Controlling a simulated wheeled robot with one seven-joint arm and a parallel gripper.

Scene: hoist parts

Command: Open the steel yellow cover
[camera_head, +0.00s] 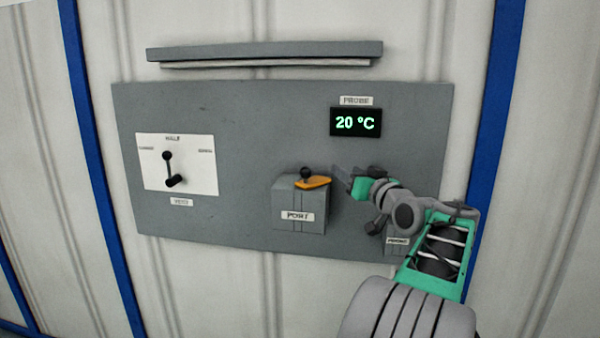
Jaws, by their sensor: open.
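The yellow cover (315,183) is a small orange-yellow plate lying on top of the grey box labelled PORT (300,216). A dark round knob (306,173) stands up at the cover's left part. My gripper (340,178) is just right of the cover, seen from the side and apart from the knob. It is open, and nothing shows between its fingers. The fingertips are small and dark here, so their exact gap to the cover is hard to judge.
The grey panel (230,120) carries a white lever plate (200,178) at left and a display reading 20 °C (355,122) above my gripper. A grey ledge (265,52) runs above the panel.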

